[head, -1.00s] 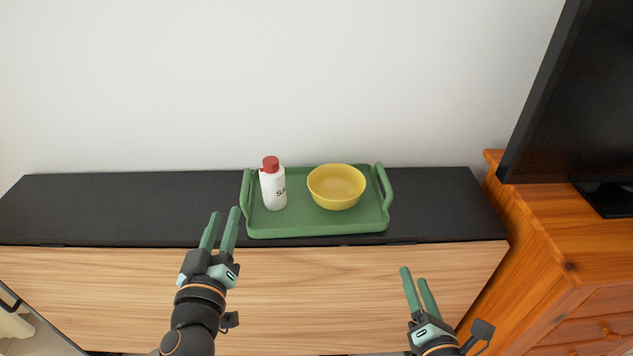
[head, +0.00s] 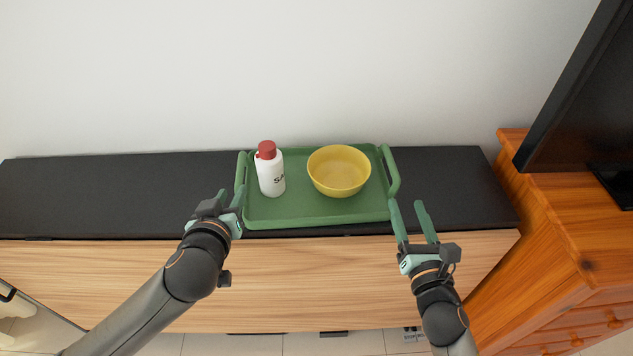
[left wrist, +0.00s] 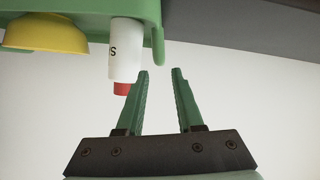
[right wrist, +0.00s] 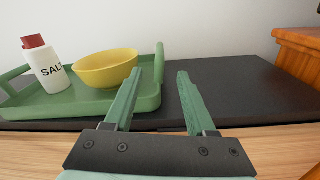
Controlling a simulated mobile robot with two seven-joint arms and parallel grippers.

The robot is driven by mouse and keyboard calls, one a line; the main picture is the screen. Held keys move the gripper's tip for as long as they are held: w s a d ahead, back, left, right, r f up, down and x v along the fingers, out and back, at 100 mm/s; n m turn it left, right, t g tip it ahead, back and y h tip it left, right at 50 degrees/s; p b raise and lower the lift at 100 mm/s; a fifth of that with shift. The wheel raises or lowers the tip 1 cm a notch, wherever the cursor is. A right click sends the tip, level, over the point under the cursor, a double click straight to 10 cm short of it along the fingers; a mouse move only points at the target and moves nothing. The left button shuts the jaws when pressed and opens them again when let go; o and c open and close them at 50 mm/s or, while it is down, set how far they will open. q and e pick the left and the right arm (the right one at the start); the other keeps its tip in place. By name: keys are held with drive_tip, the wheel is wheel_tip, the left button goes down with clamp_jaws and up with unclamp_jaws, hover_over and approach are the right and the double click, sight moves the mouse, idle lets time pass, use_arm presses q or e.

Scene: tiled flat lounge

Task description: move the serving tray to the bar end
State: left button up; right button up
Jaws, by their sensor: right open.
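The green serving tray (head: 310,211) lies on the dark cabinet top, with a raised handle at each short end. On it stand a white salt bottle (head: 271,178) with a red cap and a yellow bowl (head: 339,171). My left gripper (head: 230,194) is open and empty beside the tray's left handle; in the left wrist view (left wrist: 161,70) that handle shows beyond the fingertips. My right gripper (head: 407,203) is open and empty near the tray's right front corner. In the right wrist view (right wrist: 160,72) the right handle shows ahead, close to the left finger.
The black cabinet top (head: 110,195) is clear left of the tray, with a shorter bare stretch at right. A plain wall (head: 300,70) rises behind. An orange wooden dresser (head: 560,220) with a dark screen (head: 590,100) stands at right.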

sight(242, 174)
use_arm(q)
drive_tip(key=x, duration=1)
drive_tip(key=shift+w+f, duration=0.1)
drive_tip(key=shift+w, duration=0.2)
use_arm(e)
drive_tip(key=w, duration=0.7)
drive_tip(key=w+a, duration=0.1)
drive_tip(key=w, duration=0.2)
drive_tip(key=shift+w, duration=0.3)
drive_tip(key=shift+a, duration=0.1)
use_arm(q)
clamp_jaws()
use_arm(e)
drive_tip(key=c, duration=0.6)
clamp_jaws()
